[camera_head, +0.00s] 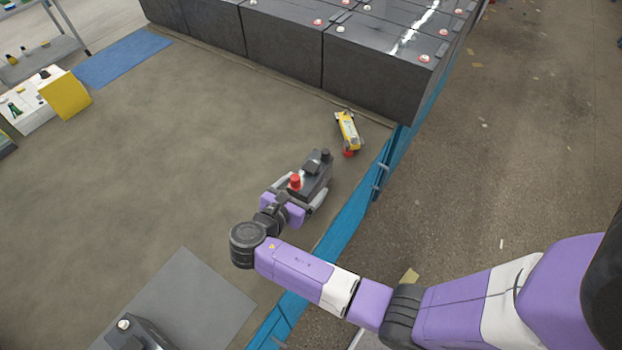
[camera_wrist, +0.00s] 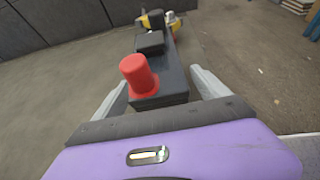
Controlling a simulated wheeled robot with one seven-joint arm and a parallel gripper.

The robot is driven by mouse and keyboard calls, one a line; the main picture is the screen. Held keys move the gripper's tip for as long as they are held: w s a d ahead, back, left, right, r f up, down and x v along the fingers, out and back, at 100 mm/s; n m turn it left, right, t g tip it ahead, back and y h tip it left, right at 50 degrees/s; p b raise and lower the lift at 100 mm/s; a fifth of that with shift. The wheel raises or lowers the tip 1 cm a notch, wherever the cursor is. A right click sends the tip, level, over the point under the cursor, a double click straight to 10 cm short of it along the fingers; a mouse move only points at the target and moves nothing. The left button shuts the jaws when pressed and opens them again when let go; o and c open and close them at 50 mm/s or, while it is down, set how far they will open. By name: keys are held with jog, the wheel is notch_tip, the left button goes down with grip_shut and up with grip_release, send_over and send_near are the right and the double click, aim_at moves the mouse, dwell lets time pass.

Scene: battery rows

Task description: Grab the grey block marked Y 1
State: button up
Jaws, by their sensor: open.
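A small dark grey block (camera_head: 315,178) with a red cap and black parts on top stands on the brown-grey work surface. It also shows in the wrist view (camera_wrist: 158,90), red cap nearest me. I cannot read a Y 1 mark on it. My gripper (camera_head: 297,190) is open, its two pale fingers on either side of the block's near end. In the wrist view (camera_wrist: 163,95) a gap shows between the block and each finger. The block's far end is partly covered by its own top parts.
A yellow tool (camera_head: 348,131) lies just beyond the block. Large dark battery blocks (camera_head: 373,75) stand in a row behind. A blue edge strip (camera_head: 350,222) runs along the right.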

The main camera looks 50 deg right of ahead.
jog(key=shift+x, duration=1.35)
grip_shut()
jog(key=shift+w+r, duration=0.1)
jog(key=shift+r, duration=0.05)
